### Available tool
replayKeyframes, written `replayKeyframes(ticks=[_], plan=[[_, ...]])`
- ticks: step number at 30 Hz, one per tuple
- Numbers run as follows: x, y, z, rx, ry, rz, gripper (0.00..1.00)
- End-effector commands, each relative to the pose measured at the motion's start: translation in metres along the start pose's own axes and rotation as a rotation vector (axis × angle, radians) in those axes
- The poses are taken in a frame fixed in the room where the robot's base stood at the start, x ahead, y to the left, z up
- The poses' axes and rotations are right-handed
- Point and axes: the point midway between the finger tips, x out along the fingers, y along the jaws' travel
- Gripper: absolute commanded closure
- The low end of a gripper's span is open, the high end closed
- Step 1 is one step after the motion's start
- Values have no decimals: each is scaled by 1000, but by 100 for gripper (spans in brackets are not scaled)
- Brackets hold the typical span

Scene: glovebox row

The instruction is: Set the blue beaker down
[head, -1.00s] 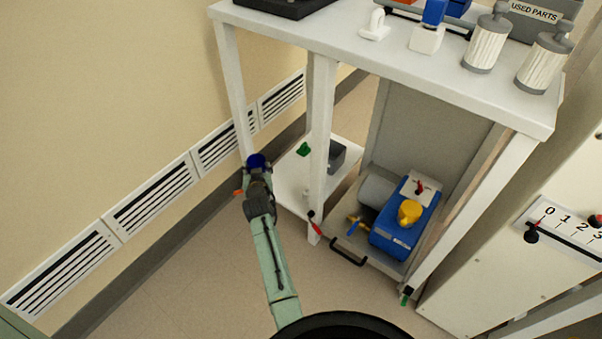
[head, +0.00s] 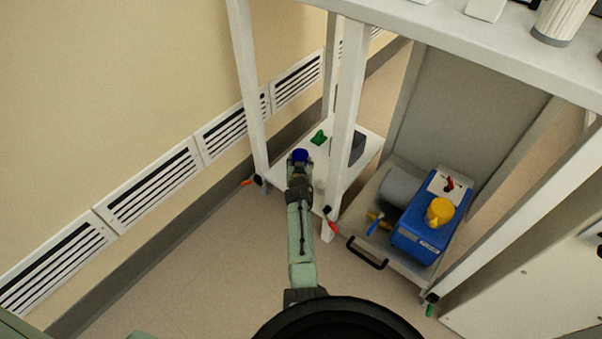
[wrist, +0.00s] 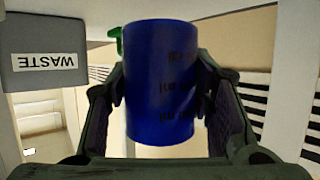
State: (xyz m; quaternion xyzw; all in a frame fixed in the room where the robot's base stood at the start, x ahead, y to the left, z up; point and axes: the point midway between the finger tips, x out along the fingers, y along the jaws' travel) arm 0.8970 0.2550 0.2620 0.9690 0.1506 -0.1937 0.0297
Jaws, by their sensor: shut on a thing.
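The blue beaker (head: 300,156) is at the far end of my arm, over the left part of the low white shelf (head: 318,177) as the head view shows it. In the wrist view the blue beaker (wrist: 160,85) fills the middle, with dark volume marks that read upside down. My gripper (head: 300,167) is shut on it, with one finger on each side in the wrist view (wrist: 163,95). I cannot tell whether the beaker's base touches the shelf.
A green object (head: 318,138) and a grey bin (head: 357,147), labelled WASTE in the wrist view (wrist: 45,60), are on the low shelf. A white post (head: 345,120) stands right of my gripper. A blue machine with a yellow top (head: 425,220) sits on the tray to the right.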

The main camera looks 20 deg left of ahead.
Motion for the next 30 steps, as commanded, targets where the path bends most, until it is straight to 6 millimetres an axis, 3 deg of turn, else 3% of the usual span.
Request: replayKeyframes(ticks=[9, 20, 21, 30], plan=[[15, 0, 36, -1, 0, -1, 71], [15, 0, 37, -1, 0, 0, 71], [15, 0, 37, 0, 0, 0, 51], [15, 0, 36, 0, 0, 0, 32]])
